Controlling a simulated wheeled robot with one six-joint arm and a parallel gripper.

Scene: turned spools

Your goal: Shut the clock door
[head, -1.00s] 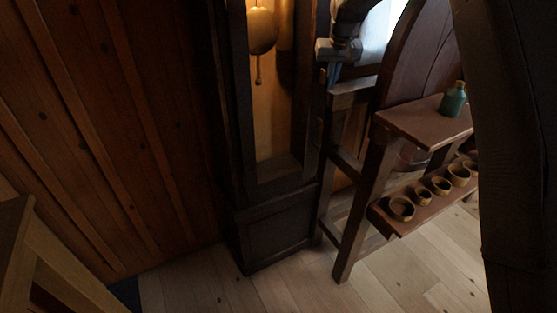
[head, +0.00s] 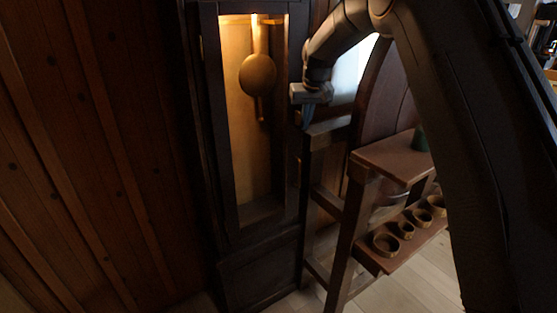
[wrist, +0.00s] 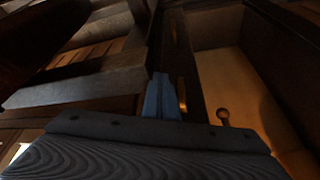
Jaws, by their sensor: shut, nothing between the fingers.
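The tall dark wooden clock case (head: 262,262) stands left of centre in the head view. Its lit interior shows through a tall opening, with a round brass pendulum bob (head: 257,75) hanging inside. A dark upright (head: 294,150) edges the opening on the right; I cannot tell whether it is the door or the case frame. My gripper (head: 305,118), with blue fingers, is shut and empty just right of this upright. In the wrist view the fingers (wrist: 162,97) point at a dark strip beside the lit interior (wrist: 235,85). Contact cannot be made out.
A wooden stand (head: 385,157) is close on the right, below and beside my gripper. Its lower shelf holds several small bowls (head: 385,244), and a green bottle (head: 420,139) on top is partly hidden by my arm. A plank wall (head: 90,150) fills the left.

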